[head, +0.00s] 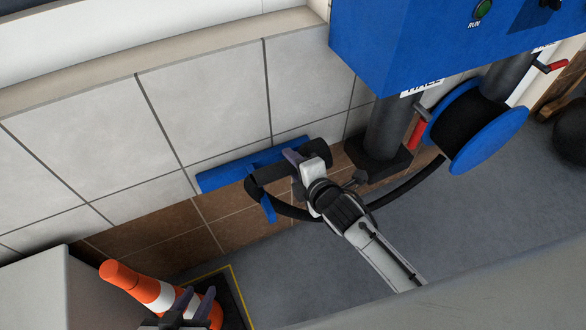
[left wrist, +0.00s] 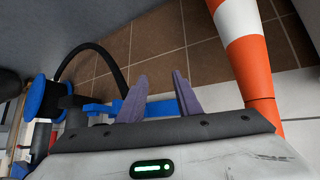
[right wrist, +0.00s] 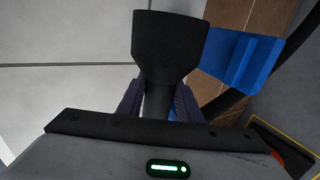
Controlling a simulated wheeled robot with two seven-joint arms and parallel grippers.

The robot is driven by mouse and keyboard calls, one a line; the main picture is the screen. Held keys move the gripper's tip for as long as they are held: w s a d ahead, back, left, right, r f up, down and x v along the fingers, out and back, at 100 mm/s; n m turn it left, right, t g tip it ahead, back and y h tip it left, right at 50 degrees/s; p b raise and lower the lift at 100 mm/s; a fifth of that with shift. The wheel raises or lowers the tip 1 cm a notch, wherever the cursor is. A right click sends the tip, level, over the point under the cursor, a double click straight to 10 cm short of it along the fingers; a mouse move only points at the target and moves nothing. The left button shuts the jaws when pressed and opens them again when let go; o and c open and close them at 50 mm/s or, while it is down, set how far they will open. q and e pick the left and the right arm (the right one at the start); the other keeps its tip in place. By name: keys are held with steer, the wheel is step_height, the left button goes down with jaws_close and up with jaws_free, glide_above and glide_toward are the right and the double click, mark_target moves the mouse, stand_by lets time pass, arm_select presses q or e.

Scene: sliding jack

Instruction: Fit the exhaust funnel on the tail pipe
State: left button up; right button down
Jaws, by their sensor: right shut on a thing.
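The exhaust funnel (head: 265,181) is black, with a wide flattened mouth that shows in the right wrist view (right wrist: 170,48). My right gripper (head: 298,160) is shut on its narrower neck, and the fingers stand on either side of it. The funnel is held in front of a blue wall bracket (head: 225,176); whether they touch I cannot tell. My left gripper (head: 194,302) is low at the left, in front of the traffic cone. Its fingers are apart and empty in the left wrist view (left wrist: 161,98). I cannot make out the tail pipe in any view.
An orange and white cone (head: 126,281) stands at the lower left, beside a grey block (head: 40,285). A black hose (head: 405,188) runs toward a blue reel (head: 500,142) under a blue cabinet (head: 400,45). Grey floor (head: 300,265) is open in front of the tiled wall.

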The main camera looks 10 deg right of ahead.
step_height(320, 180, up, 6)
steer(key=shift+p, duration=0.65)
steer(key=shift+r+p, duration=0.6)
steer(key=shift+r, duration=0.1)
steer(key=r+p, duration=0.2)
steer(key=shift+p, duration=0.35)
steer(key=shift+f, duration=0.15)
